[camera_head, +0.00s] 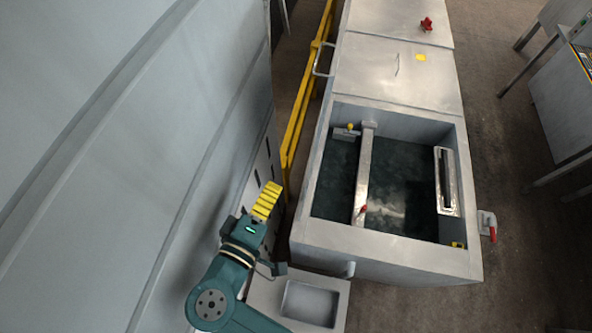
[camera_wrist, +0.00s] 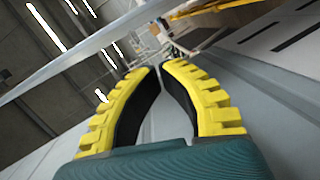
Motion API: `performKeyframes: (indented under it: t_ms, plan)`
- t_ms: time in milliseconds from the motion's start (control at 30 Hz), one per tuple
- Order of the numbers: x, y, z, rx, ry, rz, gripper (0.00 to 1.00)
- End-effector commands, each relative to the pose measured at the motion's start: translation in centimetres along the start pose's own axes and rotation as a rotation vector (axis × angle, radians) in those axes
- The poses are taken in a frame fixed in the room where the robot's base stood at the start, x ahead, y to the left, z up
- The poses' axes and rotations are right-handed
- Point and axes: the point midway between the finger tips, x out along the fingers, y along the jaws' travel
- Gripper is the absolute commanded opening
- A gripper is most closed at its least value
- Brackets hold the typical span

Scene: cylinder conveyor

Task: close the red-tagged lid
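A long metal tank (camera_head: 384,257) stands right of centre in the head view, its near section open over dark liquid. A flat metal lid panel (camera_head: 375,75) with a yellow round tag (camera_head: 421,57) and a handle covers the section behind the opening. A red fitting (camera_head: 426,24) sits on the panel farther back. I cannot tell which part is the red-tagged lid. My gripper (camera_head: 272,187) is left of the tank, apart from it. In the wrist view its yellow fingers (camera_wrist: 161,67) meet or nearly meet at the tips, with nothing visible between them.
A yellow rail (camera_head: 304,95) runs along the tank's left side. A red-handled valve (camera_head: 491,233) sticks out at the near right. A metal crossbar (camera_head: 363,170) spans the opening. A small sink (camera_head: 310,303) stands in front. Grey cabinets are at the far right.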

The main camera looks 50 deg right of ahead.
Motion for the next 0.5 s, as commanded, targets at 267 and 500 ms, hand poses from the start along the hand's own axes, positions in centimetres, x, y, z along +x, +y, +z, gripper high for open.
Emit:
performKeyframes:
  t_ms: [267,500]
  plan:
    - [-0.7,-1.2,2.1,-0.190,-0.070,0.182,0.00]
    - [3.9,-0.1,2.4,-0.189,-0.073,0.179,0.00]
